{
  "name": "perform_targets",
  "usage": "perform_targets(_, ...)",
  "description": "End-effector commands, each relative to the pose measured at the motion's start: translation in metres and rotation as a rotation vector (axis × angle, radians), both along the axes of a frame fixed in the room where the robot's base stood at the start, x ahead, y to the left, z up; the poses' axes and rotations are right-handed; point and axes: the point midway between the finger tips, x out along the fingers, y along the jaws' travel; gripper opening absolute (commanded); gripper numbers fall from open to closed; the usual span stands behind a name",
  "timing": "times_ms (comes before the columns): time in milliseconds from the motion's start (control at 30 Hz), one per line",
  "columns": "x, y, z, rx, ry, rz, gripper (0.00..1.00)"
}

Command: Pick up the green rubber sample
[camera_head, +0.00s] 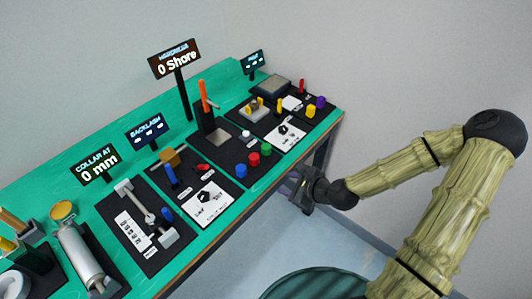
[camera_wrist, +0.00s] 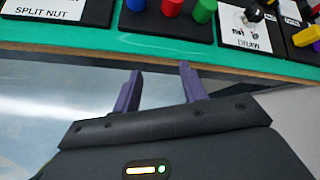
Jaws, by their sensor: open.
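The green rubber sample (camera_head: 266,149) is a small green cylinder standing on a black board in front of the hardness station. Red (camera_head: 254,159) and blue (camera_head: 241,171) cylinders stand in line with it, to its left. In the wrist view the green sample (camera_wrist: 204,10) shows at the top edge, partly cut off, right of the red one. My gripper (camera_head: 303,193) is off the front edge of the bench, to the right of and apart from the sample. Its purple fingers (camera_wrist: 161,68) are open and empty in the wrist view.
The green bench (camera_head: 229,222) holds several black boards with small parts. A hardness display (camera_head: 175,58) on a post and an orange lever (camera_head: 205,94) stand behind the samples. A white DRAW card (camera_wrist: 247,30) lies right of them.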

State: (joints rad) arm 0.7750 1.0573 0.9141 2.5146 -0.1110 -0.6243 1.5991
Motion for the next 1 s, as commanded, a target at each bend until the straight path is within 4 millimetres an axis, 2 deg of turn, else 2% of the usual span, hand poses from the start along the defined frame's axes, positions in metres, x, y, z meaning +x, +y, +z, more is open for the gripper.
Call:
perform_targets(100,0.021,-0.002,0.008,0.242,0.035,-0.209,0.43)
perform_targets(200,0.034,-0.008,0.019,0.387,0.053,-0.328,0.43)
perform_targets(300,0.041,-0.012,0.026,0.460,0.061,-0.387,0.43)
perform_targets(700,0.045,-0.011,0.026,0.469,0.063,-0.396,0.43)
perform_targets(1000,0.077,0.016,0.010,0.467,0.064,-0.391,0.43)
